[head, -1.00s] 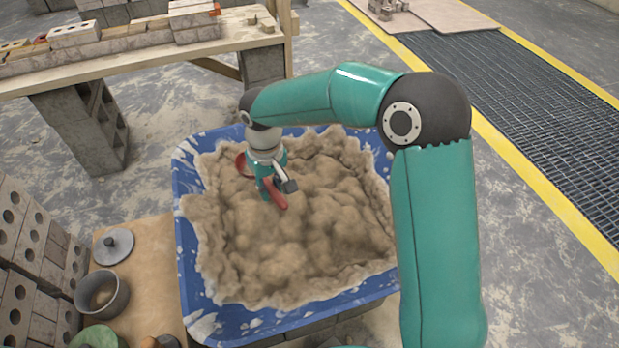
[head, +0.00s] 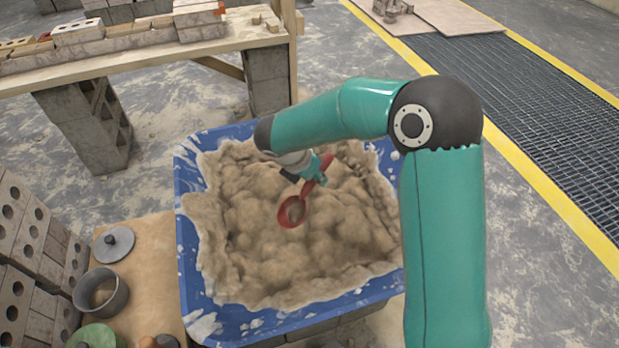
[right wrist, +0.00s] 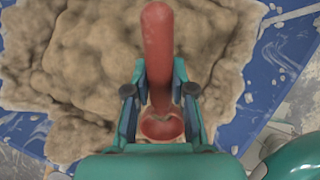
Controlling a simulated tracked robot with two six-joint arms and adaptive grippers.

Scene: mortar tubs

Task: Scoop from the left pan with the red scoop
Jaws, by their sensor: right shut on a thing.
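A blue tub (head: 187,262) full of lumpy sand-coloured mortar (head: 265,255) fills the middle of the head view; it is the only large pan in sight. My right gripper (head: 313,178) is over the mortar, shut on the handle of the red scoop (head: 325,164). The scoop's bowl points toward the front left, low over the mortar, with sand-coloured stuff showing in it. I cannot tell whether the bowl touches the heap. In the right wrist view the red handle (right wrist: 158,45) stands between the two fingers (right wrist: 160,92). My left gripper is not in view.
A lidless grey pot (head: 88,305), a grey lid (head: 113,243) and a green round thing (head: 97,337) are on a board at the left. Stacked bricks (head: 30,250) stand at the far left. A wooden bench (head: 150,60) with bricks is behind the tub.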

